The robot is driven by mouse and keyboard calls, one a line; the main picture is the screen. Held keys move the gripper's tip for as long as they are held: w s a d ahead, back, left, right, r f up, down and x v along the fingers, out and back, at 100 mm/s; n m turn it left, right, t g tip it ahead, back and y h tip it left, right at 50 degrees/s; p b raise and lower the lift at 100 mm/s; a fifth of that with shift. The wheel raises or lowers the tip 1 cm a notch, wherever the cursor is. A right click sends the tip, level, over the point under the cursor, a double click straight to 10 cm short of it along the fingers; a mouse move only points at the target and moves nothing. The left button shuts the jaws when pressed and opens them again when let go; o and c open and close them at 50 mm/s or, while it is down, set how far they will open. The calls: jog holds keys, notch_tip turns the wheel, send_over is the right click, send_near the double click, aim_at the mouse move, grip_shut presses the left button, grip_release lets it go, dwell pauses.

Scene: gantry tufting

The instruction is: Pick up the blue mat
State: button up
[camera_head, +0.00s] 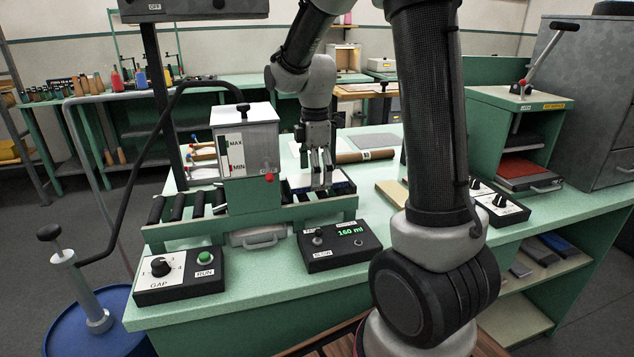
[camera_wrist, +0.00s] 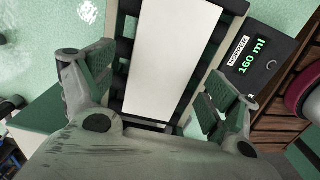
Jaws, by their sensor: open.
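A flat, white-topped piece with a dark blue edge (camera_head: 341,188) lies on the roller bed of the green machine, under my gripper. In the wrist view its pale top (camera_wrist: 172,55) lies lengthwise between my fingers. I cannot tell for sure whether this is the blue mat. My gripper (camera_head: 320,182) points down just above it, close to the hopper's right side. In the wrist view my gripper (camera_wrist: 163,85) is open, with one finger on each side of the pale piece; contact cannot be told.
The metal hopper (camera_head: 246,140) stands left of my gripper. A dark box reading 160 ml (camera_head: 340,243) and a GAP control box (camera_head: 180,276) sit in front. A brown roll (camera_head: 366,156) lies behind. A blue slab (camera_head: 560,244) lies on the right lower shelf.

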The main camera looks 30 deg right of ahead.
jog(key=shift+f, duration=0.5)
jog(key=shift+c, duration=0.5)
jog(key=c, duration=1.1)
